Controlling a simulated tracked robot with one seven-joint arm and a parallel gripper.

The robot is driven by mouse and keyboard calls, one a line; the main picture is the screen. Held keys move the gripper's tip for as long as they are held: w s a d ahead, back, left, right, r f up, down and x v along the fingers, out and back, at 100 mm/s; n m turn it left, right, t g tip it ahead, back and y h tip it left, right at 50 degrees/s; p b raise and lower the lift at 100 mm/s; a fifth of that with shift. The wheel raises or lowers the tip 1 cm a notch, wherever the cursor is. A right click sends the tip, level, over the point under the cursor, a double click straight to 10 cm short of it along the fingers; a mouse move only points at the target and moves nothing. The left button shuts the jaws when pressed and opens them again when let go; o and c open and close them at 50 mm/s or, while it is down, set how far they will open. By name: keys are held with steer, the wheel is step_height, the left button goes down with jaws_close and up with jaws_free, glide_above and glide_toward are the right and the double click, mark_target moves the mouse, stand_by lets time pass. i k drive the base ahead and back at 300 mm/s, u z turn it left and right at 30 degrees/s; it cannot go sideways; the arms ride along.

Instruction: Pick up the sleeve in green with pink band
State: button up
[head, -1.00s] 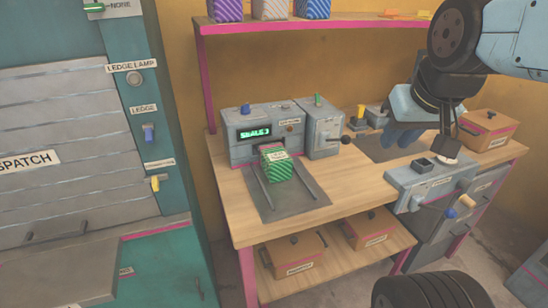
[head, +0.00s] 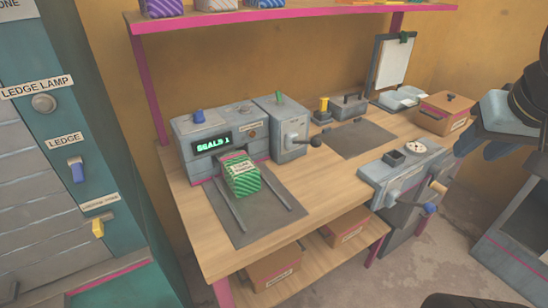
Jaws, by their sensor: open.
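A green-and-white striped sleeve (head: 243,178) with a pale label on top sits at the front of a grey press machine (head: 200,127), at the back end of a dark grey mat (head: 250,225) with two rails. I cannot make out a pink band on it at this size. My gripper (head: 487,140) is at the right edge of the view, far to the right of the sleeve. It is open, with nothing seen in it, and partly cut off by the frame.
A lever box (head: 280,125) adjoins the press. A grey unit with knobs (head: 400,172) stands at the table's front right, and a lidded cardboard box (head: 445,113) behind it. A shelf (head: 300,17) with striped packets runs above. A dispatch cabinet (head: 90,150) stands left.

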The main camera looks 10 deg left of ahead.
mark_target(239, 171)
steer(key=u, duration=0.9)
steer(key=i, duration=0.1)
steer(key=z, duration=2.15)
steer(key=k, duration=1.6)
steer(key=u, duration=1.85)
steer(key=i, duration=0.4)
steer(key=u, duration=0.25)
